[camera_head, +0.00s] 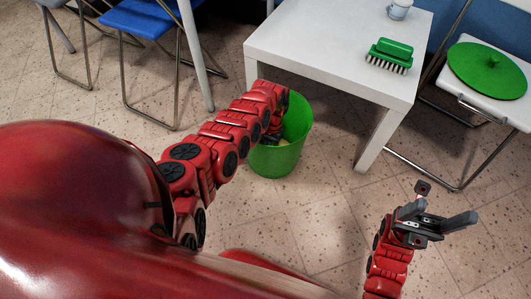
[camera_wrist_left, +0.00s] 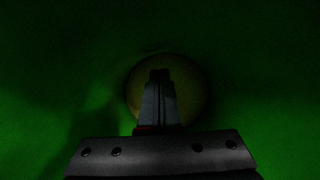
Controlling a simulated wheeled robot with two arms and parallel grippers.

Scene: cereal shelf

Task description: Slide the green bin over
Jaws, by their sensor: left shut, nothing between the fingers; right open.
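The green bin (camera_head: 277,158) stands upright on the tiled floor, beside the front left leg of the white table. My right gripper (camera_head: 446,216) is open and empty, above the floor at the lower right, well apart from the bin.
The white table (camera_head: 320,50) holds a green brush (camera_head: 391,54) and a cup (camera_head: 398,9). A green round lid (camera_head: 488,70) lies on a white chair (camera_head: 511,110) at the right. Floor between bin and right gripper is clear.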

